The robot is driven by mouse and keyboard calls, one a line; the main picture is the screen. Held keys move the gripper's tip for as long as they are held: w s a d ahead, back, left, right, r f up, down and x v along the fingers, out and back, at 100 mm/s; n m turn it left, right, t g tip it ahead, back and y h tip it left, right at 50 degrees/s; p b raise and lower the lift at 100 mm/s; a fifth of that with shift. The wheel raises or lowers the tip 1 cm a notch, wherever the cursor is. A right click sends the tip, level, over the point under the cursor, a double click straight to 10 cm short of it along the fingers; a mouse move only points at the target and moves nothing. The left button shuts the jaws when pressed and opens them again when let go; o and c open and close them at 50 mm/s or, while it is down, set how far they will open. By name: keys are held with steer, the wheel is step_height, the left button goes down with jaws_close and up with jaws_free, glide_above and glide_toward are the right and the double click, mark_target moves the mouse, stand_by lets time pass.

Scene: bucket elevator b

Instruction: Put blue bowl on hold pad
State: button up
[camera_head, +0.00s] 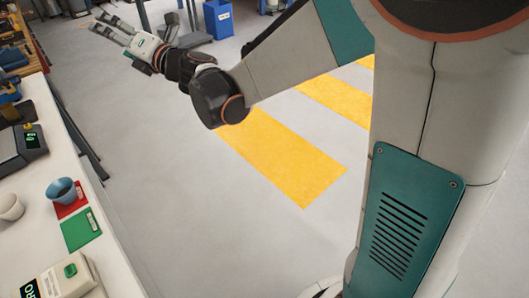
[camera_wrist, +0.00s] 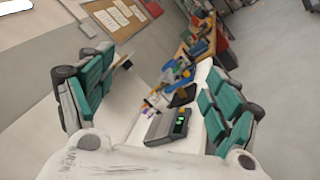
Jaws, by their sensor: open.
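The blue bowl (camera_head: 61,193) sits upright on the white bench at the left of the head view, over the back part of a red pad (camera_head: 75,205). A green pad (camera_head: 80,230) lies just in front of the red one, bare. Both pads carry small white labels that I cannot read, so I cannot tell which is the hold pad. My gripper (camera_head: 103,25) is open and empty, raised out over the floor beyond the bench, well away from the bowl. Its spread teal-padded fingers (camera_wrist: 163,78) show in the wrist view, where I cannot make out the bowl.
A white cup (camera_head: 10,206) stands left of the bowl. A box with a green button (camera_head: 68,277) is at the near bench edge. A scale-like device (camera_head: 22,140) with a green display stands farther back; it also shows in the wrist view (camera_wrist: 168,128). Open floor lies right of the bench.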

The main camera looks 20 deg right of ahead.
steer(key=s+d+r+m+t+h, duration=0.25)
steer(key=d+m+h, duration=0.45)
steer(key=d+m, duration=0.35)
steer(key=s+d+f+m+g+h, duration=0.3)
steer(key=s+d+f+m+h, duration=0.15)
steer(key=s+d+m, duration=0.55)
steer(key=s+d+f+m+g, duration=0.1)
steer(key=s+f+m+g, duration=0.3)
steer(key=s+f, duration=0.3)
steer(key=s+d+f+m+g, duration=0.2)
steer(key=s+f+m+g, duration=0.2)
steer(key=s, duration=1)
step_height(320, 180, down, 4)
steer(key=m, duration=0.3)
steer(key=shift+s, duration=0.4)
steer(key=shift+d+g, duration=0.1)
steer(key=shift+g, duration=0.15)
